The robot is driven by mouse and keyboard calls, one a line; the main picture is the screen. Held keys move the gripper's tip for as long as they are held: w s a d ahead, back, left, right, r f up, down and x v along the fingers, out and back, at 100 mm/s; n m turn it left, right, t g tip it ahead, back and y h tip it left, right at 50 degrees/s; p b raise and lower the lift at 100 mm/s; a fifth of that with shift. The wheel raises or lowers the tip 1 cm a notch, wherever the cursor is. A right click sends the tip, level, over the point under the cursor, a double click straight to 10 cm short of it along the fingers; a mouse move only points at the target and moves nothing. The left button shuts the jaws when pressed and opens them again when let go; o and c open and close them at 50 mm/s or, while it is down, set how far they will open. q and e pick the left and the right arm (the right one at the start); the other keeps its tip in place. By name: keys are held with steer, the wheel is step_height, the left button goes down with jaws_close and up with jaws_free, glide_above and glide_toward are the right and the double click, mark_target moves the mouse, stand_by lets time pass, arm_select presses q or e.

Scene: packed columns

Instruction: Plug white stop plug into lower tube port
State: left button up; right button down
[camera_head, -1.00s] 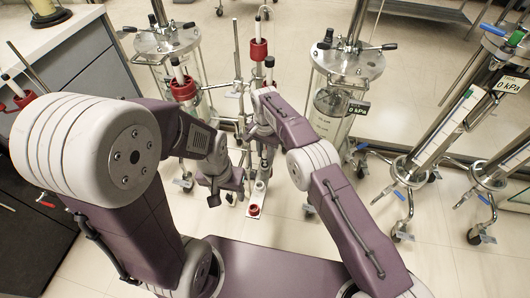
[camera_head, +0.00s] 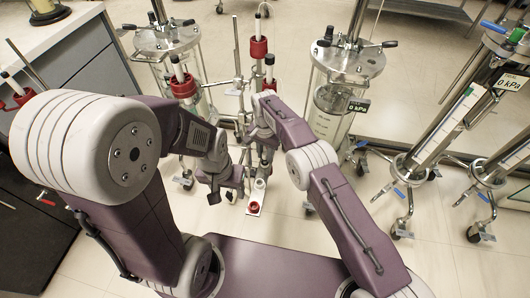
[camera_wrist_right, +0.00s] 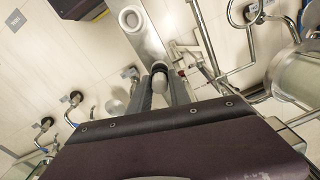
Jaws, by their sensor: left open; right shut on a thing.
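In the right wrist view, my right gripper (camera_wrist_right: 160,88) is shut on a small pale piece, seemingly the white stop plug (camera_wrist_right: 159,68), mostly hidden between the fingers. In the head view, my right gripper (camera_head: 256,137) is beside the central metal stand (camera_head: 238,75), and the plug cannot be made out there. My left gripper (camera_head: 231,192) is open and empty-looking, lower left of the right one, close to the stand's lower part. Tubes with red collars (camera_head: 258,47) stand at the stand. I cannot clearly tell which opening is the lower tube port.
Glass columns with metal lids stand left (camera_head: 165,42) and right (camera_head: 346,62) of the stand. Tilted columns on wheeled legs (camera_head: 448,128) are at right. A pale base strip with a red piece (camera_head: 255,207) lies below the grippers. Open floor lies between the legs.

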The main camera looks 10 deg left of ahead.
mark_target(265, 153)
steer(key=shift+f, duration=0.6)
steer(key=c, duration=1.1)
jaws_free()
steer(key=shift+r, duration=0.1)
step_height(265, 153, up, 7)
steer(key=shift+r, duration=0.15)
